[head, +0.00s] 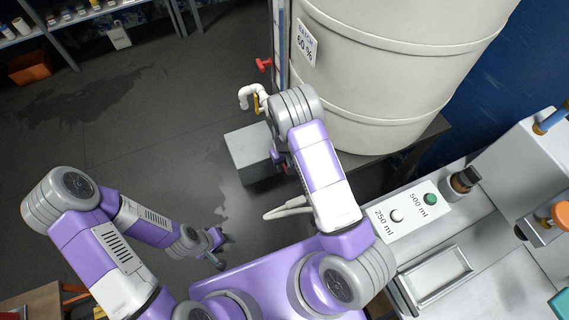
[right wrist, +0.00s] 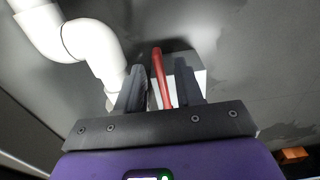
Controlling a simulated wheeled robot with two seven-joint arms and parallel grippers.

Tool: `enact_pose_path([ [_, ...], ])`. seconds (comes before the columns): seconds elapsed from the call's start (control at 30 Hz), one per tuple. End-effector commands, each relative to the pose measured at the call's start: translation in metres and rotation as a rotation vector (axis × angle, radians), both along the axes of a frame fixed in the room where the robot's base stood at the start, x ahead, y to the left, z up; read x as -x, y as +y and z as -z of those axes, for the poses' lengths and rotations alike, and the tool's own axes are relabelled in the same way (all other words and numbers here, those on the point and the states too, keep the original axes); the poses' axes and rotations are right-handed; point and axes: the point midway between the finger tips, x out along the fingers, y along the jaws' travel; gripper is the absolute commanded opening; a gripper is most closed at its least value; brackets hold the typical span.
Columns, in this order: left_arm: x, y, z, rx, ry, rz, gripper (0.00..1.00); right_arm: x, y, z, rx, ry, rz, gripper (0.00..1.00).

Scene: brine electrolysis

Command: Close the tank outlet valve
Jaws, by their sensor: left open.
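The big cream tank (head: 385,70) stands at the upper right in the head view. My right arm reaches to its lower left side, and its hand is mostly hidden there. In the right wrist view, a red valve handle (right wrist: 162,76) stands between the two dark fingers of my right gripper (right wrist: 158,88). The fingers are apart, with gaps beside the handle. A white pipe (right wrist: 88,42) bends beside the left finger. My left gripper (head: 217,249) is open and empty, low over the floor, far from the tank.
Another red handle (head: 264,65) and a white pipe with a bend (head: 250,93) are left of the tank. A grey box (head: 252,152) sits below. A button panel (head: 412,216) and metal bench (head: 490,245) are at right. The floor at left is mostly clear.

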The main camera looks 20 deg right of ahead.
Motion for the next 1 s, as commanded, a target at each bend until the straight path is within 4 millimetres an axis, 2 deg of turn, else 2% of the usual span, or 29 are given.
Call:
enact_pose_path([
  [0.17,-0.0001,-0.0001,-0.0003,0.0,0.0,0.0,0.43,-0.0002,0.0,-0.0003,0.0,-0.001,0.0,0.36],
  [0.27,-0.0001,-0.0001,-0.0003,0.0,0.0,0.0,0.43,-0.0002,0.0,-0.0004,0.0,-0.001,0.0,0.24],
  [0.4,-0.0001,-0.0001,-0.0003,0.0,0.0,0.0,0.43,-0.0002,0.0,-0.0004,0.0,-0.001,0.0,0.02],
  [0.43,-0.0001,-0.0001,-0.0003,0.0,0.0,0.0,0.43,-0.0002,0.0,-0.0004,0.0,-0.001,0.0,0.0],
  [1.0,0.0,-0.0001,-0.0004,0.0,0.0,0.0,0.43,-0.0003,0.0001,-0.0005,0.0,-0.001,0.0,0.0],
])
